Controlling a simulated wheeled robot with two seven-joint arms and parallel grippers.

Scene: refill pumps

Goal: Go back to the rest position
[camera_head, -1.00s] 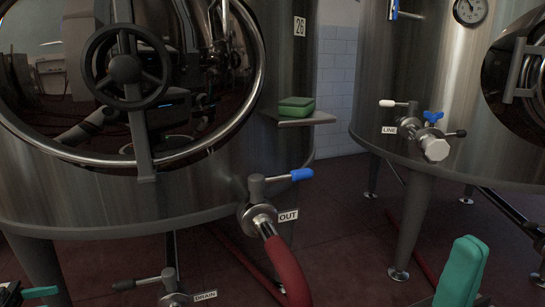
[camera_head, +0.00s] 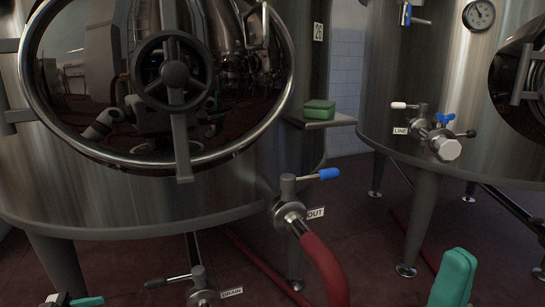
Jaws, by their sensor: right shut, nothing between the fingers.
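My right gripper (camera_head: 454,278) shows at the bottom right as an upright teal finger part, shut and empty, apart from the tanks and valves. My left gripper (camera_head: 78,301) shows only as a dark and teal sliver at the bottom left edge; most of it is cut off, so its jaws cannot be judged. Neither gripper appears to touch anything.
The left tank (camera_head: 130,205) has a round door with a handwheel (camera_head: 174,73), a blue-handled OUT valve (camera_head: 289,200) with a red hose (camera_head: 322,262), and a DRAIN valve (camera_head: 198,285). A green box (camera_head: 319,110) sits on a shelf. Right is another tank (camera_head: 400,90).

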